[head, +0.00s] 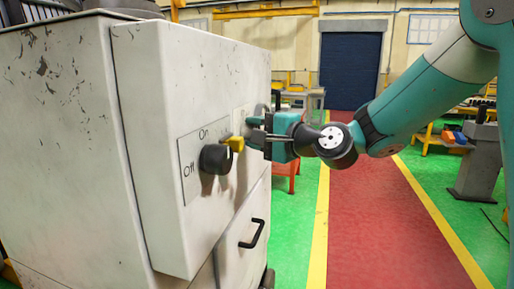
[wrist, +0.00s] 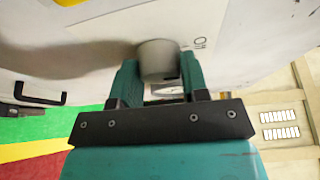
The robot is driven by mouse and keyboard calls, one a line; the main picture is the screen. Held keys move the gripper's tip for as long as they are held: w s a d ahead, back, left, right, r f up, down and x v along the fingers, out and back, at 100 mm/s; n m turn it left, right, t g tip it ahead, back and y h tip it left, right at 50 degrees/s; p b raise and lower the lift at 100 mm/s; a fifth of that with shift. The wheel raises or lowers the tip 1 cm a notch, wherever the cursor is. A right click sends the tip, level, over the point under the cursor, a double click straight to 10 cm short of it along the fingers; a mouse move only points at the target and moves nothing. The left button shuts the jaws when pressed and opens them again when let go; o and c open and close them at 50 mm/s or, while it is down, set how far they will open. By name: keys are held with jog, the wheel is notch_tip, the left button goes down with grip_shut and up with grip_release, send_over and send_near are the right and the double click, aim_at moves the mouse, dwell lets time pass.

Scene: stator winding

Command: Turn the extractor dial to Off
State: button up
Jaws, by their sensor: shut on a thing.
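My gripper (head: 262,126) is at the cabinet's front face, beyond the black dial. In the wrist view, its two teal fingers (wrist: 158,88) stand on either side of a round grey dial (wrist: 158,58) and are shut on it. Part of a printed label starting with "O" shows beside that dial. In the head view the held dial is mostly hidden by the fingers. A black dial (head: 215,158) on a plate marked "On" above and "Off" at left sits nearer the camera, apart from my gripper. No printed name for either dial is readable.
A yellow part (head: 236,144) sticks out between the black dial and my gripper. The scuffed white cabinet (head: 150,130) has a black handle (head: 252,233) below the dials. The red and green floor to the right is open, with a grey stand (head: 478,165) farther right.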

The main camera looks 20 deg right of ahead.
jog(key=shift+n+b, duration=0.4)
jog(key=shift+b, duration=0.05)
jog(key=o, duration=0.9)
jog(key=shift+b+v, duration=2.3)
jog(key=shift+v, duration=6.45)
jog(key=shift+a+f, duration=0.15)
jog(key=shift+f, duration=0.15)
